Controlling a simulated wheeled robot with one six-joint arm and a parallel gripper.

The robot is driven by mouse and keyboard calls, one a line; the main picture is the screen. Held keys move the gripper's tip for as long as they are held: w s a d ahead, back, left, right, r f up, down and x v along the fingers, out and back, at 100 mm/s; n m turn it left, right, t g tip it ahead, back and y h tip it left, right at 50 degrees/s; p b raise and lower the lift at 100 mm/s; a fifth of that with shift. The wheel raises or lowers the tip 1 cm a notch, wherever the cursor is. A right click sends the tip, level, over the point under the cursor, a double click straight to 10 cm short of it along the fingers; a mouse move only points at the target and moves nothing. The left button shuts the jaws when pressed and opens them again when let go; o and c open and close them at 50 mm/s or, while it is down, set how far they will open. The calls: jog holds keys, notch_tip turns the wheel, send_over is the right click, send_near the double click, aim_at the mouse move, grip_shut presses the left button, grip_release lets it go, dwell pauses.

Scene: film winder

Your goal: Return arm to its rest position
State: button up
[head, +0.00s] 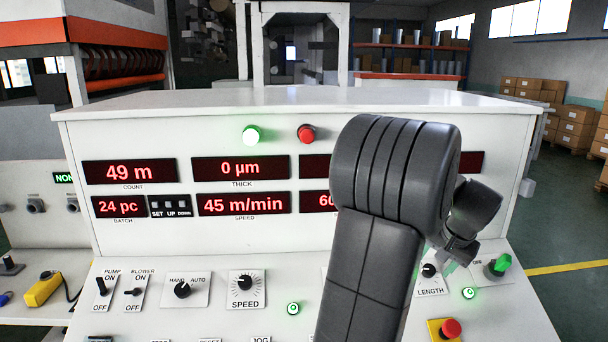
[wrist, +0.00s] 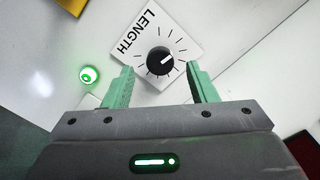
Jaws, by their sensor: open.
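My gripper (wrist: 160,88) is open and empty in the wrist view, its two green fingers apart. The black LENGTH knob (wrist: 160,60) lies beyond the fingertips, between them in the picture; I cannot tell the exact gap. In the head view my dark arm covers the right middle of the console, and my gripper (head: 452,262) shows only in part near the LENGTH knob (head: 429,270). The fingers are mostly hidden behind the arm there.
The white console (head: 270,130) fills the front, with red displays, a lit green lamp (head: 252,135) and a red lamp (head: 306,134). Boxes (head: 575,130) stand far right.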

aim_at(431, 270)
jog(key=shift+x, duration=1.45)
jog(key=b+v, duration=0.2)
jog(key=v, duration=1.2)
jog(key=p+x, duration=0.2)
jog(key=x, duration=1.1)
jog(key=shift+f, duration=0.25)
jog(key=shift+w+f+n, duration=0.25)
jog(key=shift+f+n, duration=0.05)
jog(key=shift+f, duration=0.05)
jog(key=n, duration=0.2)
jog(key=shift+s+n, duration=0.1)
jog(key=shift+n, duration=0.2)
jog(key=n+b, duration=0.1)
jog(key=n, duration=0.5)
jog(key=shift+a+r+h, duration=0.1)
jog(key=shift+h, duration=0.2)
jog(key=shift+s+r, duration=0.1)
jog(key=shift+r, duration=0.2)
jog(key=b+v, duration=0.1)
jog(key=v, duration=1.1)
jog(key=shift+b, duration=0.4)
